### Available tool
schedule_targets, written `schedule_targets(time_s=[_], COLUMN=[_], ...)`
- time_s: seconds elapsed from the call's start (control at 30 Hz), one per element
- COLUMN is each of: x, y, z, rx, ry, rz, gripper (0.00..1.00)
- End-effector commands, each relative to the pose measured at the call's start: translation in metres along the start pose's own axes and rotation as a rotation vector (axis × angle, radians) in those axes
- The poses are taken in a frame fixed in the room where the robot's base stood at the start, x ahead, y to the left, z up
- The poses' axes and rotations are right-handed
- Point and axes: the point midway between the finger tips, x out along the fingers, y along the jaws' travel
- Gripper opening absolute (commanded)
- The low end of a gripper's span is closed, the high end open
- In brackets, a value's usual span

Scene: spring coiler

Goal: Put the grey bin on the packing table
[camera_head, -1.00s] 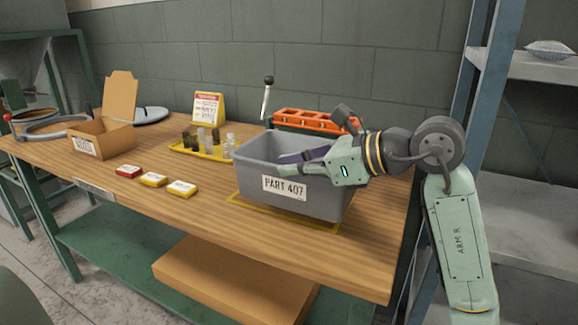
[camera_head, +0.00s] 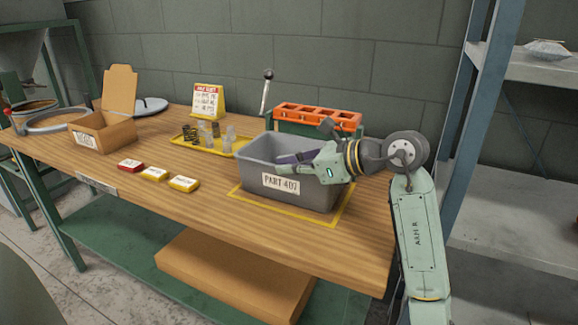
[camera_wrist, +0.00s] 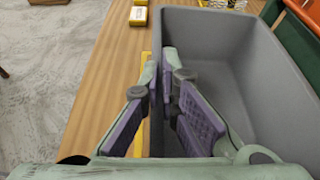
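The grey bin (camera_head: 322,194), labelled PART 407, sits upright and empty-looking on the wooden packing table (camera_head: 215,222), inside a yellow outline (camera_head: 345,205). My gripper (camera_head: 282,163) reaches in from the right at the bin's front rim. In the wrist view, the bin (camera_wrist: 265,75) fills the right side. My gripper (camera_wrist: 160,66) has one finger outside the bin's wall and one inside, close together with the wall between them. The fingers partly hide that rim.
Small boxes (camera_head: 154,174) and an open cardboard box (camera_head: 118,136) are to the left. A blue shelf post (camera_head: 484,110) rises at right.

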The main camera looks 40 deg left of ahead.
Motion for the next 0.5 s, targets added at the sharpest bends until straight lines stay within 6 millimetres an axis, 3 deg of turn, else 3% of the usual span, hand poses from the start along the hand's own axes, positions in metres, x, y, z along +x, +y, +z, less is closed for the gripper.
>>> schedule_targets(time_s=[0.13,0.5], x=[0.0015,0.0011], y=[0.0002,0.0003], z=[-0.0043,-0.0027], rx=[-0.001,0.0], ry=[-0.001,0.0], rz=[-0.001,0.0], gripper=[0.0,0.25])
